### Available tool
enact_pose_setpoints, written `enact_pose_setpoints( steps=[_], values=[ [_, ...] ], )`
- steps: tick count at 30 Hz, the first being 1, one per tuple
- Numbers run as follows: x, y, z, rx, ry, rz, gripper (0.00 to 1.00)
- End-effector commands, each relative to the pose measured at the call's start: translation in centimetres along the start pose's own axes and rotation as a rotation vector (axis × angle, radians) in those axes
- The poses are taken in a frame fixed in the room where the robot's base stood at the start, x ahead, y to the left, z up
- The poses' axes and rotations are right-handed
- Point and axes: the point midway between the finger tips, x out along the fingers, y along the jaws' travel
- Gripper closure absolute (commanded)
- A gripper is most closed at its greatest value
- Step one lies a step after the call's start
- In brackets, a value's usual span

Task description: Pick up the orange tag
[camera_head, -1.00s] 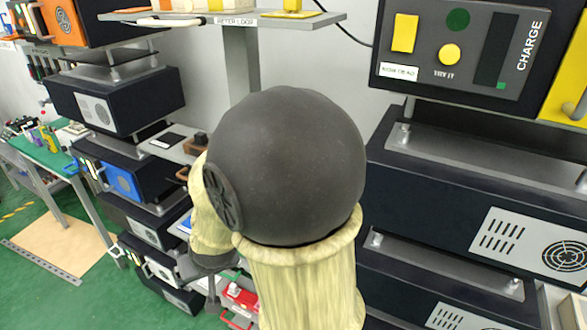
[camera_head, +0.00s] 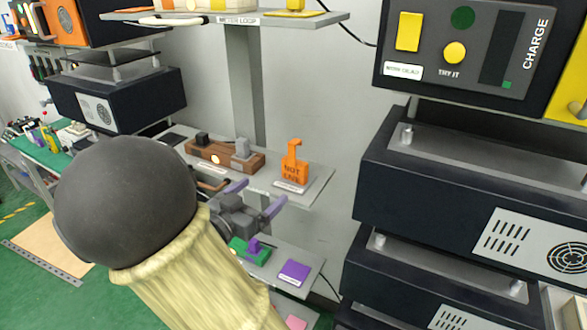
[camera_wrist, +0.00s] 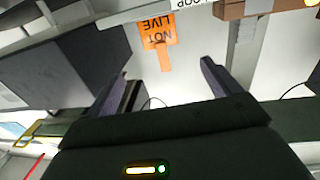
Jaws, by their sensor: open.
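An orange tag (camera_head: 293,168) reading "NOT LIVE" stands upright on the right end of a grey shelf (camera_head: 318,180), with a narrow hooked stem at its top. It also shows upside down near the top of the wrist view (camera_wrist: 158,36), beyond and between the fingers. My gripper (camera_head: 256,195) is in front of the shelf, a little left of and below the tag, with its two purple-grey fingers spread apart. In the wrist view my gripper (camera_wrist: 158,78) has nothing between its fingers. The tag is apart from the fingers.
A brown block with levers (camera_head: 222,152) sits left of the tag on the same shelf. A lower shelf holds a green piece (camera_head: 243,250) and a purple block (camera_head: 294,271). Dark cabinets (camera_head: 460,200) stand at right. An upper shelf (camera_head: 310,19) overhangs.

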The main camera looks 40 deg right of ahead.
Motion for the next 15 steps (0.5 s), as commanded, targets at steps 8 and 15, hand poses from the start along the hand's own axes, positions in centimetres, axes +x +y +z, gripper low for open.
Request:
enact_pose_setpoints(
  steps=[8, 15],
  values=[
    [0.8, 0.1, 0.0, 0.001, -0.003, 0.004, 0.11],
    [4.3, 0.1, -0.1, -0.002, -0.003, 0.003, 0.11]
  ],
)
